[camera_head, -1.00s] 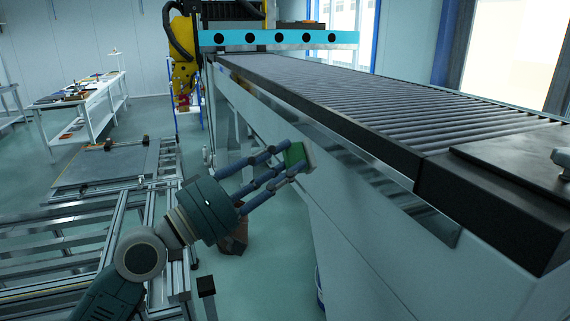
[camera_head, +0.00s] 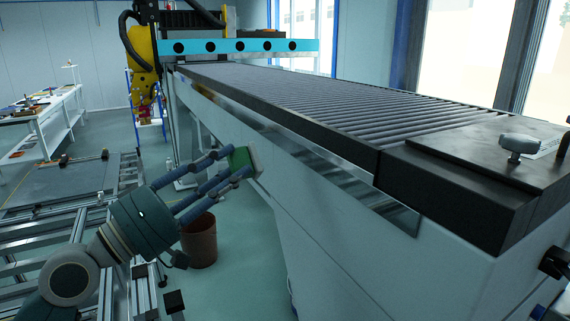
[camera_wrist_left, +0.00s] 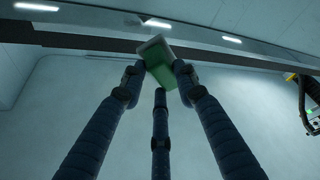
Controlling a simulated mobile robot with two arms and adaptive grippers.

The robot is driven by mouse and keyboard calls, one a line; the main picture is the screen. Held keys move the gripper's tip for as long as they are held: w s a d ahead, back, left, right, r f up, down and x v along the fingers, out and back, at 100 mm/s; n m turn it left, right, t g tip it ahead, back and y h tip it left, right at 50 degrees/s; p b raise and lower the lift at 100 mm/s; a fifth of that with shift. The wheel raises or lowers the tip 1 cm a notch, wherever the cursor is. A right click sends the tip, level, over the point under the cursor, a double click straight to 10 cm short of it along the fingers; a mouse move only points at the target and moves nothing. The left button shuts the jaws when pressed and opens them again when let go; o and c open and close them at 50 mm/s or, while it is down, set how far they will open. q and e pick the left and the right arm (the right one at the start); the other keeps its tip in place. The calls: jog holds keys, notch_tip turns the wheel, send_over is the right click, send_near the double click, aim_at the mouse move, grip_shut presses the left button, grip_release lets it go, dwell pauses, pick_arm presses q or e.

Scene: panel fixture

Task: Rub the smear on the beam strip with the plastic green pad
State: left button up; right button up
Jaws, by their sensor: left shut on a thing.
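My left gripper (camera_head: 237,166) has its fingers shut on the green pad (camera_head: 243,159), which has a pale face turned toward the machine. In the left wrist view the pad (camera_wrist_left: 160,64) sits between the fingertips, below the strip. The beam strip (camera_head: 320,166) is a shiny metal band along the machine's side, under the dark roller bed. In the head view the pad is below and left of the strip, and I cannot tell whether it touches the machine's side. I cannot make out a smear on the strip. My right gripper is not in view.
The roller conveyor (camera_head: 300,95) fills the right side, with a dark end plate (camera_head: 480,155) and a grey knob (camera_head: 520,145). A brown bin (camera_head: 199,243) stands on the floor beneath my left gripper. Metal frames and a white bench (camera_head: 48,125) are at left.

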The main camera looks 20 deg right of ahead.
aim_at(254, 169)
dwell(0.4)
pick_arm(q)
jog(key=shift+d, duration=0.2)
jog(key=shift+w+d+r+p, duration=0.1)
jog(key=shift+w+d+p, duration=0.05)
jog(key=shift+d+p, duration=0.4)
jog(key=d, duration=0.2)
jog(key=d+p, duration=0.1)
jog(key=d, duration=0.1)
jog(key=shift+w, duration=0.3)
jog(key=shift+w+d, duration=0.15)
jog(key=shift+d, duration=0.55)
jog(key=shift+w+d+p, duration=0.2)
jog(key=shift+d+p, duration=0.15)
jog(key=shift+d, duration=0.65)
